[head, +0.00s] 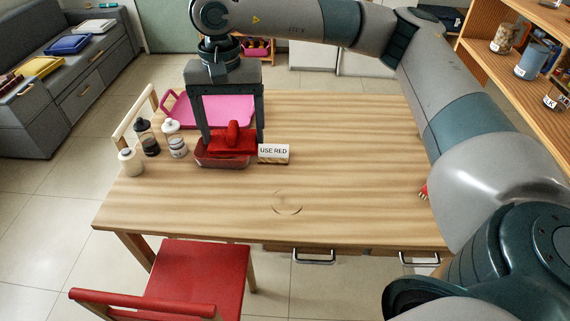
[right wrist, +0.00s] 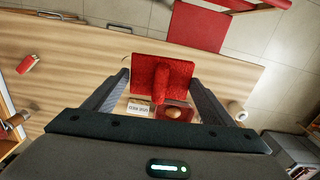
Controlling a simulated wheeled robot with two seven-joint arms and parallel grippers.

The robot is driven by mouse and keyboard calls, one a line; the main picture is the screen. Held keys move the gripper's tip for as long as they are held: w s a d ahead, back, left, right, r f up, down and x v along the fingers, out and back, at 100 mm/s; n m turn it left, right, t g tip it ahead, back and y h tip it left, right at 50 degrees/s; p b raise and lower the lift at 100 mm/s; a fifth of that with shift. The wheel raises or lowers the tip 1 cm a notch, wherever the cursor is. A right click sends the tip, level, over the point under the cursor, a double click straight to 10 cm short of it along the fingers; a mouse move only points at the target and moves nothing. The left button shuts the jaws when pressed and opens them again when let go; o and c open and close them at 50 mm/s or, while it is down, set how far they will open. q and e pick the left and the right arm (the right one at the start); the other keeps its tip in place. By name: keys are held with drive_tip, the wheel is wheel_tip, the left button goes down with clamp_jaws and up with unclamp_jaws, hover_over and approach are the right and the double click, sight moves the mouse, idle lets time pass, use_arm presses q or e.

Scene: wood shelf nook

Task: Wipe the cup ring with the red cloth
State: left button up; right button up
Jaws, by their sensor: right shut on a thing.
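My right gripper (head: 234,140) points down over the back left of the table, shut on the red cloth (head: 238,148), which has a raised ridge on top. The cloth also shows in the right wrist view (right wrist: 145,62), spread flat between the fingers. In the head view it hangs at or just above a red dish (head: 222,162); I cannot tell whether they touch. The cup ring (head: 287,206) is a faint brown arc on the bare wood near the table's front edge, to the right of and nearer than the cloth. My left gripper is out of view.
A "USE RED" sign (head: 273,153) stands right of the dish. Jars (head: 175,143) stand at left, and a pink tray (head: 182,110) lies behind. A small red item (head: 423,191) sits at the right edge. A red chair (head: 195,275) stands in front. The table's middle is clear.

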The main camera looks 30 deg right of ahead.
drive_tip(key=w+d+f+m, duration=0.3)
drive_tip(key=w+f+m, duration=0.1)
drive_tip(key=f+m, duration=0.25)
drive_tip(key=w+d+f+m, duration=0.35)
drive_tip(key=f+m, duration=0.25)
drive_tip(key=m, duration=0.2)
drive_tip(key=d+f+m, duration=1.1)
drive_tip(key=f+m, duration=0.2)
drive_tip(key=f, duration=0.1)
drive_tip(key=shift+s+f, duration=0.15)
